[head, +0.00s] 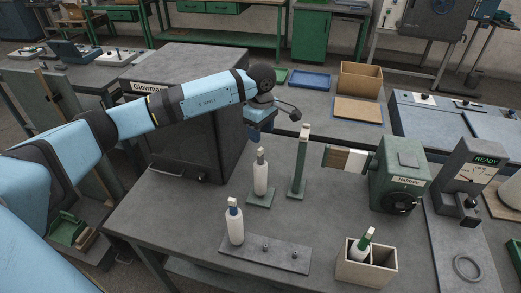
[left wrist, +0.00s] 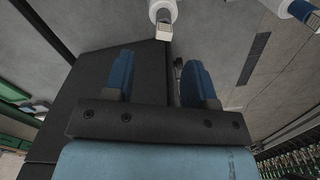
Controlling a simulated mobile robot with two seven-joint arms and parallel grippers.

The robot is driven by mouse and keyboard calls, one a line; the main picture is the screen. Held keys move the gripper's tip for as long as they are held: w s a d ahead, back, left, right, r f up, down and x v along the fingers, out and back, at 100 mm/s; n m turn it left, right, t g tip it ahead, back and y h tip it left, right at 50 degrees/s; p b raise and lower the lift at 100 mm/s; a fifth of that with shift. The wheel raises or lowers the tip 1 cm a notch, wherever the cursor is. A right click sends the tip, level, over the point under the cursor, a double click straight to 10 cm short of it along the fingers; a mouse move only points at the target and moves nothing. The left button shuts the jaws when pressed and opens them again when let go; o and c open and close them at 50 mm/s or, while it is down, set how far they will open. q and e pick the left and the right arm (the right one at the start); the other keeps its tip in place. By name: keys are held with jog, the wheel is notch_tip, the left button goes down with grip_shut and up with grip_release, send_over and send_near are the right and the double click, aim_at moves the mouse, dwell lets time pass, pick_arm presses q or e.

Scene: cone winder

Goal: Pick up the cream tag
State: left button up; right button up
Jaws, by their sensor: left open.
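A small cream piece (head: 305,131), which may be the cream tag, sits at the top of a tall green post (head: 299,170) on the grey table. To its left a white bobbin (head: 260,180) stands upright on a green base, with a small pale tip that also shows in the left wrist view (left wrist: 164,33). I cannot tell for sure which one is the tag. My left gripper (head: 254,132) is above the table, left of the post top and behind the bobbin. Its blue fingers (left wrist: 160,78) are apart and nothing shows between them. My right gripper is not in view.
A white bobbin with a blue collar (head: 235,226) stands on a grey peg plate (head: 285,256). A wooden box (head: 350,272) holds a bobbin with a green top. A dark cabinet (head: 175,130) is close left of my gripper; a green winder (head: 400,182) stands right. The table's left front is clear.

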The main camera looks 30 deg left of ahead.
aim_at(261, 149)
pick_arm(q)
jog(key=shift+f, duration=0.7)
jog(key=f, duration=0.1)
jog(key=f+p, duration=0.2)
jog(key=f, duration=0.1)
jog(key=shift+s+d+f, duration=0.1)
jog(key=shift+s, duration=0.2)
jog(key=shift+f, duration=0.5)
jog(key=c, duration=0.8)
jog(key=shift+o, duration=0.2)
